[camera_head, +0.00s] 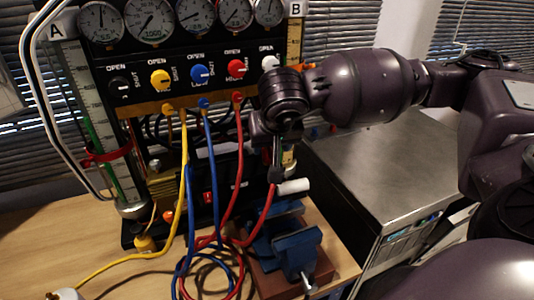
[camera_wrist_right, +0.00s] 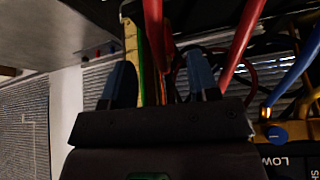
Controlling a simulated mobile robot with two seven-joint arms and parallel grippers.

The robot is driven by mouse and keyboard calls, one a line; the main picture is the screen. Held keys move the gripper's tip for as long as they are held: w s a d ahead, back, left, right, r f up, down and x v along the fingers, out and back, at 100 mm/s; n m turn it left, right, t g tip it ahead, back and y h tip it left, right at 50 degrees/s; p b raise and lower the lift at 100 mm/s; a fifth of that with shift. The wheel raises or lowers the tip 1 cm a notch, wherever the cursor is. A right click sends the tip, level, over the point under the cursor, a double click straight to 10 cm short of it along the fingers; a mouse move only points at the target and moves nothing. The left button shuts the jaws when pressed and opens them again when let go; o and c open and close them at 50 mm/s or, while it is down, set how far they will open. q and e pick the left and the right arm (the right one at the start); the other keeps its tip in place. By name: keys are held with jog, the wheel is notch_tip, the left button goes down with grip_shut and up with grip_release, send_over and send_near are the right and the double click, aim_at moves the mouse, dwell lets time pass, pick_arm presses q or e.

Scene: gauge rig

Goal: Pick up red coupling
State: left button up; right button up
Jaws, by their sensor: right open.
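A red hose (camera_head: 238,140) runs down from the rig under the red valve knob (camera_head: 237,69) and loops near the blue vise. Its other stretch (camera_head: 266,208) rises to just below my right gripper (camera_head: 277,162). I cannot clearly make out the red coupling; the hose's upper end is hidden at the gripper. In the right wrist view, my right gripper (camera_wrist_right: 161,82) is open with its blue-tipped fingers apart. One red hose length (camera_wrist_right: 153,25) shows beyond the gap between them, and another (camera_wrist_right: 241,45) passes to the right. My left gripper is not in view.
The gauge rig (camera_head: 190,45) stands close behind the gripper. Blue (camera_head: 210,150) and yellow (camera_head: 185,150) hoses hang to the left. A blue vise (camera_head: 296,248) and a white cylinder (camera_head: 293,187) are just below. A metal-topped cabinet (camera_head: 385,160) stands at right.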

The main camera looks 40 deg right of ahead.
aim_at(267, 151)
jog(key=shift+w+x, duration=0.25)
jog(key=shift+x, duration=2.35)
jog(key=shift+r, duration=0.15)
jog(key=shift+c, duration=0.3)
jog(key=c, duration=0.9)
